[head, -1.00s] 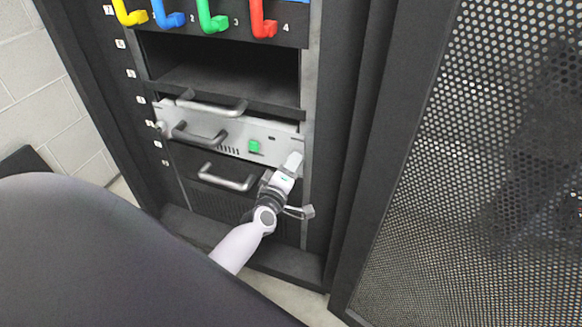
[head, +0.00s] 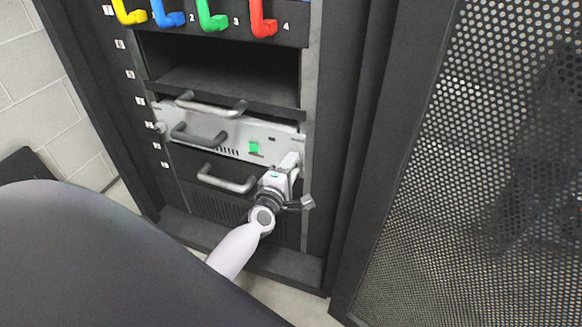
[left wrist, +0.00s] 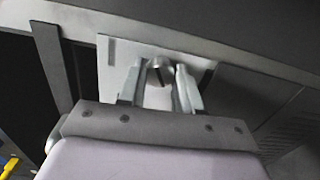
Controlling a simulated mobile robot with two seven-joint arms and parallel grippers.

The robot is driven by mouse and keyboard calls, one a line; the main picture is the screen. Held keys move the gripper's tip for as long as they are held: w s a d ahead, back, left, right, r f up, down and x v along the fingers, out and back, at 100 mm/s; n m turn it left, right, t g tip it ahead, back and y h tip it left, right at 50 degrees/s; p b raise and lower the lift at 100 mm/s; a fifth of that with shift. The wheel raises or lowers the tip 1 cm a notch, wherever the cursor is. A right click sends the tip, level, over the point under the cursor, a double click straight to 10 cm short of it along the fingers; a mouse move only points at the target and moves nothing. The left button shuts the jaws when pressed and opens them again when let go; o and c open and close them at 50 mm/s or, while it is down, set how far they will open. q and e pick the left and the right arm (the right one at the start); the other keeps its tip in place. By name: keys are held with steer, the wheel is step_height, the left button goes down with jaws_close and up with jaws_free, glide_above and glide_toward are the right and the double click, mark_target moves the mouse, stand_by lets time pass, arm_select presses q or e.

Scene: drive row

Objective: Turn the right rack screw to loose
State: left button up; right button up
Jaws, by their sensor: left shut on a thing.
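My left gripper (head: 290,160) is at the unit's right end and covers the right screw in the head view. In the left wrist view, the right screw (left wrist: 158,66) is a round metal head with a dark slot, between the two fingers of my left gripper (left wrist: 158,80). The fingers are shut on it. My right gripper is not in view.
An empty dark bay (head: 225,60) is above the unit. Yellow, blue, green and red hooks (head: 262,20) are at the top. A silver handle (head: 226,181) is below the unit. A perforated door (head: 470,170) stands open on the right.

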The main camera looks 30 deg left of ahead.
arm_select(q)
steer(key=o, duration=1)
steer(key=shift+o, duration=0.2)
steer(key=shift+s, duration=0.1)
steer(key=p+v, duration=0.1)
steer(key=v, duration=0.6)
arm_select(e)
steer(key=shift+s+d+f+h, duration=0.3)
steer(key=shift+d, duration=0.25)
